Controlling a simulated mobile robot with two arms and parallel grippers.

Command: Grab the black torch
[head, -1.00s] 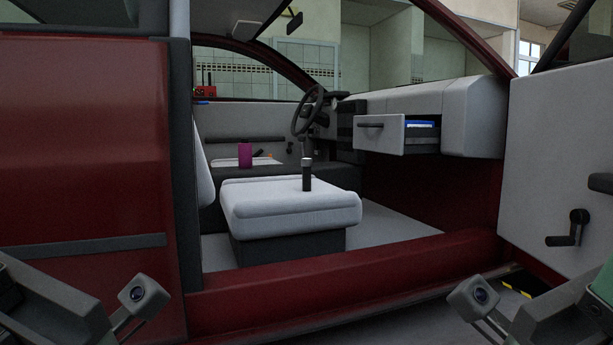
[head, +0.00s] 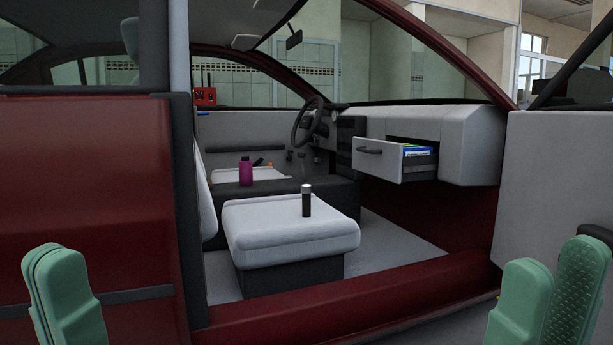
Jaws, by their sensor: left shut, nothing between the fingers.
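The black torch (head: 306,206) stands upright on the light grey seat cushion (head: 265,222) inside the red car, with its pale end up. My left gripper (head: 65,292) shows green fingers at the lower left, shut and empty, outside the car and well short of the torch. My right gripper (head: 545,295) shows two green fingers at the lower right, apart and with nothing seen between them. It is also far from the torch.
The red door sill (head: 370,290) crosses in front of the seat. A purple bottle (head: 246,173) stands beyond the seat. An open drawer (head: 385,162) juts from the dashboard. The steering wheel (head: 306,121) is behind. The open door panel (head: 555,190) bounds the right side.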

